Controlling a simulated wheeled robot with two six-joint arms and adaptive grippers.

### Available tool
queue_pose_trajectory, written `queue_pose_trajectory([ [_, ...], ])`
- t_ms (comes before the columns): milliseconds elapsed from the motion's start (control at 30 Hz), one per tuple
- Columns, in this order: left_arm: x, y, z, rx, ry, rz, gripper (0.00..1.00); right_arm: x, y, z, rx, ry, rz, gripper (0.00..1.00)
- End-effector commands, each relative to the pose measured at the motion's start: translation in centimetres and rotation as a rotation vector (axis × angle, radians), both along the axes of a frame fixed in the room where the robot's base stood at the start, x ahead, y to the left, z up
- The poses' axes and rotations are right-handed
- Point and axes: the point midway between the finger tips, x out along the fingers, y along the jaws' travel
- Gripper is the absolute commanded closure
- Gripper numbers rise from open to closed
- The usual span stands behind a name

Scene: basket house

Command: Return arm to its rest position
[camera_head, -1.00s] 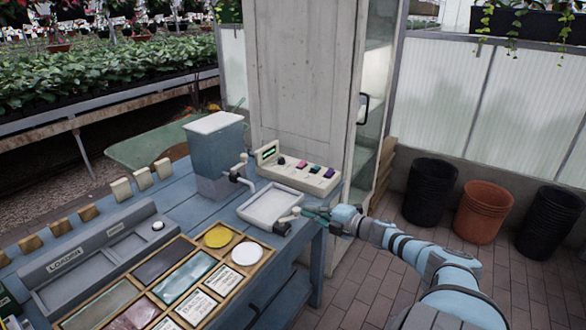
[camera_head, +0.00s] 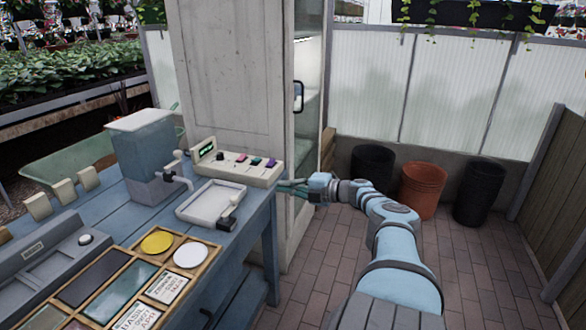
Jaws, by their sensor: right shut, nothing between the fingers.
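My right arm (camera_head: 395,240) reaches in from the bottom right. Its gripper (camera_head: 284,187) is shut and empty, and in the picture its fingertips show just right of the blue table's (camera_head: 228,240) right edge. The white tray (camera_head: 208,203) lies on the table to the left of the gripper, apart from it. A small dark-knobbed lever (camera_head: 229,222) sits at the tray's right front corner. My left gripper is not in view.
The control panel (camera_head: 236,165) with coloured switches and a blue-grey tank (camera_head: 145,160) with a tap stand behind the tray. A cabinet (camera_head: 235,75) with an open door stands behind. Black and terracotta pots (camera_head: 422,188) line the wall. The brick floor (camera_head: 330,235) is clear.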

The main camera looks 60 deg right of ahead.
Motion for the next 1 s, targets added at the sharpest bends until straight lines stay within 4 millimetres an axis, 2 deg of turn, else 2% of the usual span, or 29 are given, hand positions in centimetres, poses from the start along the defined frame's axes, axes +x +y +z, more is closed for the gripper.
queue_pose_trajectory([
  [33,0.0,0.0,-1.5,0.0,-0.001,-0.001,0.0,-0.4,-0.7,-0.5,-0.003,-0.002,-0.002,1.0],
  [167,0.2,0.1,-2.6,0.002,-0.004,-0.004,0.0,-1.3,-1.6,-0.1,-0.002,-0.002,-0.001,1.0],
  [567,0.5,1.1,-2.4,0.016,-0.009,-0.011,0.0,-1.7,-1.8,0.4,0.0,-0.001,-0.001,1.0],
  [867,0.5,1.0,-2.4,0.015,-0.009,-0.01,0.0,-1.7,-1.8,0.4,0.001,-0.001,-0.001,1.0],
  [967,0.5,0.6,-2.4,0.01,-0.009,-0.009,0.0,-1.8,-3.1,0.2,0.009,0.009,-0.062,1.0],
  [1000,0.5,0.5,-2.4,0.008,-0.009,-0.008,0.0,-1.9,-4.6,0.0,0.013,0.017,-0.133,1.0],
])
